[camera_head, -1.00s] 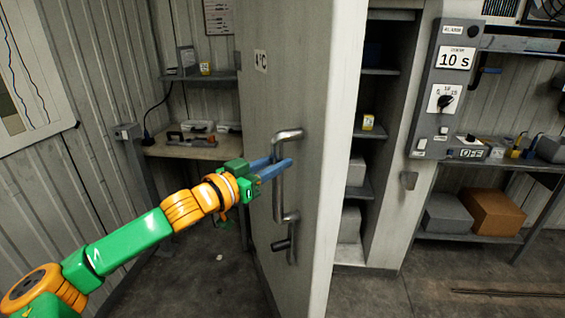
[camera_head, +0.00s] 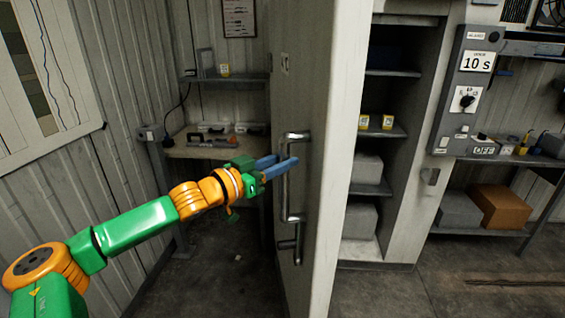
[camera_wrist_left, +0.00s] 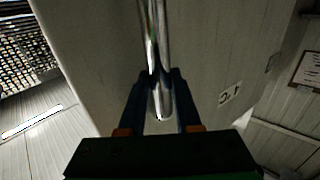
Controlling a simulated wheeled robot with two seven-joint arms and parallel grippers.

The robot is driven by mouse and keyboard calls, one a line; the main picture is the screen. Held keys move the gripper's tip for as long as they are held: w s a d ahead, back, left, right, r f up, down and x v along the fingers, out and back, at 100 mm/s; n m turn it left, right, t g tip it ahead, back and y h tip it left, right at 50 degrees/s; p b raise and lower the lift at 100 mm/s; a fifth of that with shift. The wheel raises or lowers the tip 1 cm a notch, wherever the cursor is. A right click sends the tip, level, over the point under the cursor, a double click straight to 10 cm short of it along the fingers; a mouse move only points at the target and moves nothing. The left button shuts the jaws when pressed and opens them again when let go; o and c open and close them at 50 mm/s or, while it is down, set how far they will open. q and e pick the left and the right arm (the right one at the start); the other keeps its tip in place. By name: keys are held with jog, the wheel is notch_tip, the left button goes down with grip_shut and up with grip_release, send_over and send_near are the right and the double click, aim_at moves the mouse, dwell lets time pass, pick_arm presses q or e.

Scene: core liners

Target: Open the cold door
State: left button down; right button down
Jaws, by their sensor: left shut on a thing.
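The cold door (camera_head: 325,130) stands swung open, seen nearly edge-on in the head view, with the shelved compartment showing to its right. Its metal handle (camera_head: 285,205) is a long vertical bar with a lever below. My left gripper (camera_head: 279,167) is shut on the upper part of the handle. In the left wrist view the two fingers (camera_wrist_left: 164,95) lie on either side of the shiny handle bar (camera_wrist_left: 154,35), and the door face (camera_wrist_left: 100,60) shows behind with a "4°C" label. My right gripper is not in view.
Inside the compartment are shelves (camera_head: 385,131) with small yellow-labelled jars and grey boxes. A control panel (camera_head: 465,90) reading "10 s" is on the right, above a shelf with a cardboard box (camera_head: 500,207). A workbench (camera_head: 215,150) stands behind the door.

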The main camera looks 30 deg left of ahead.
pick_arm(q)
jog(key=shift+a+r, duration=0.1)
jog(key=shift+r, duration=0.3)
jog(key=c, duration=0.7)
grip_release()
jog(key=shift+c, duration=0.2)
jog(key=shift+o, duration=0.7)
jog(key=shift+w+a+f, duration=0.2)
jog(key=shift+a+f, duration=0.15)
jog(key=shift+d, duration=0.3)
jog(key=shift+f, duration=0.1)
